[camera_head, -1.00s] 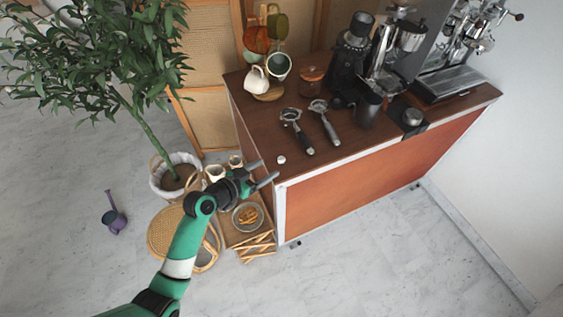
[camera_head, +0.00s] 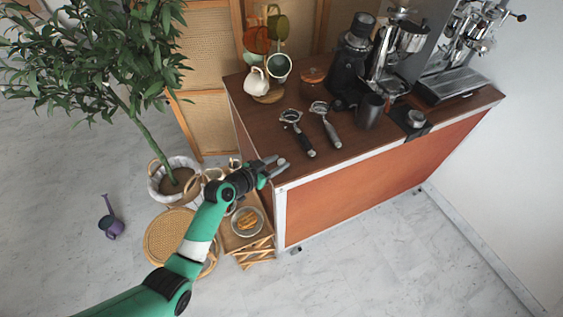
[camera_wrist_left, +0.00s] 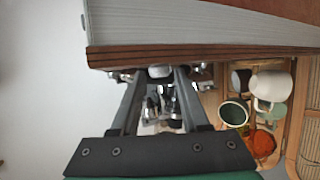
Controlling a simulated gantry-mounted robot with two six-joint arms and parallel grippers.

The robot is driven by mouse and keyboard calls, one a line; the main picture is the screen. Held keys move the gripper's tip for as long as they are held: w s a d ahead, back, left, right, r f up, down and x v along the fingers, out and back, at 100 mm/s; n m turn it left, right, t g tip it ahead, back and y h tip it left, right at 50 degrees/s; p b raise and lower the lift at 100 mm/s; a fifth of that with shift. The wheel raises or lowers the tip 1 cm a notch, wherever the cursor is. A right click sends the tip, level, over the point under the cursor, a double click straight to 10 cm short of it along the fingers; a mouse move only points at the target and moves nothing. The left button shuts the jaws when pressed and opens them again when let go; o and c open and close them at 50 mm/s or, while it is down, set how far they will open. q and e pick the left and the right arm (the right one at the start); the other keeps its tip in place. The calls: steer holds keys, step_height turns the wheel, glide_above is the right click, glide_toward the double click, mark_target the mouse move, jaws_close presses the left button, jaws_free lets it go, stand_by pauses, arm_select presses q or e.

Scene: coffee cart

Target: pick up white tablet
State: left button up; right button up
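The white tablet (camera_head: 281,162) is a small pale piece on the front left corner of the brown counter top (camera_head: 300,172). My left gripper (camera_head: 281,163) reaches over that corner with its fingers apart, one on each side of the tablet. In the left wrist view the tablet (camera_wrist_left: 160,71) shows between the two fingertips (camera_wrist_left: 161,74), beside the wooden counter edge. The fingers look close to it, but I cannot tell whether they touch it. My right gripper is in neither view.
Two portafilters (camera_head: 298,133) (camera_head: 325,124) lie behind the tablet on the counter. A grinder (camera_head: 351,62) and an espresso machine (camera_head: 452,75) stand farther back right. Cups (camera_head: 257,81) stand at the back left. A low wooden stand with a bowl (camera_head: 247,221) is below my left arm.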

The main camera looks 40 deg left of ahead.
arm_select(q)
jaws_close()
steer(key=shift+r, duration=0.3)
steer(key=r, duration=0.1)
steer(key=r+p, duration=0.2)
steer(key=r, duration=0.1)
steer(key=shift+s+d, duration=0.25)
steer(key=shift+s, duration=0.05)
steer(key=s+d+r+p, duration=0.7)
steer(key=s+d+r, duration=0.1)
steer(key=s, duration=0.2)
steer(key=shift+s+r, duration=0.2)
steer(key=shift+s, duration=0.1)
